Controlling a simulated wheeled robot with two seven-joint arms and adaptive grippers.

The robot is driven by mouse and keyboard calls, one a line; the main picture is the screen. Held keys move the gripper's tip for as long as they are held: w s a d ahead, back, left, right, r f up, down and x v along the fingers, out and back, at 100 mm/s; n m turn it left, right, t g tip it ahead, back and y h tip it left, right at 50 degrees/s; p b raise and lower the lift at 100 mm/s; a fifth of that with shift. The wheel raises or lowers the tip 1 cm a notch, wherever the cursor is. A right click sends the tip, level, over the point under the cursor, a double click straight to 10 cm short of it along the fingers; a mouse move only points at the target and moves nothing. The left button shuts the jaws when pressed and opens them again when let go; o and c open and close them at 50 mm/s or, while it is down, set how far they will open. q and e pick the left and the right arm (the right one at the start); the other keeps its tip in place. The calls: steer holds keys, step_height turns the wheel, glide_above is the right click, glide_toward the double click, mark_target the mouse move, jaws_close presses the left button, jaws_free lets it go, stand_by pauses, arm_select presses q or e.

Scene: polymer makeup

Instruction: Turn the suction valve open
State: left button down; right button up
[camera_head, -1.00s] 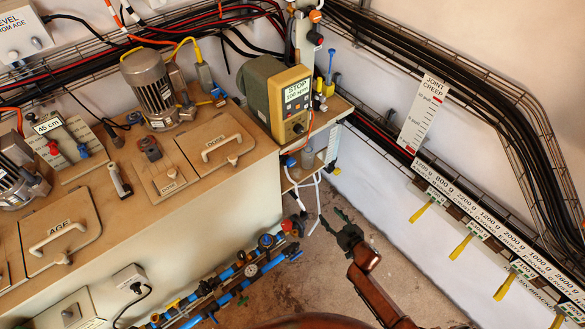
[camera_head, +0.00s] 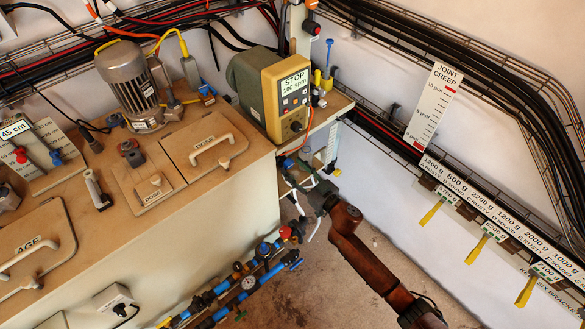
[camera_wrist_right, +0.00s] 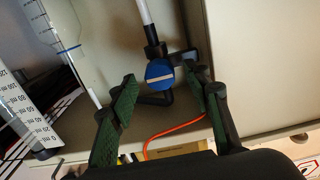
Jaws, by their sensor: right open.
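In the right wrist view a round blue valve knob (camera_wrist_right: 160,73) with a pale line across its face sits on a black fitting below a white tube. I take it for the suction valve. My right gripper (camera_wrist_right: 160,80) is open, its green-padded fingers to the left and right of the knob with gaps at both sides. I cannot tell how deep the knob sits between the fingers. In the head view the right gripper (camera_head: 307,184) reaches in under the shelf at the end of the bench; the knob cannot be made out there. My left gripper is out of view.
A pump (camera_head: 282,95) marked STOP stands on the shelf above my right gripper. Blue pipes (camera_head: 250,280) with valves run low along the bench front. In the wrist view a graduated cylinder (camera_wrist_right: 28,95) stands left and an orange cable (camera_wrist_right: 175,133) passes below.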

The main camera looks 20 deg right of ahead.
steer(key=shift+w+a, duration=0.1)
steer(key=shift+w, duration=0.25)
steer(key=c, duration=1.2)
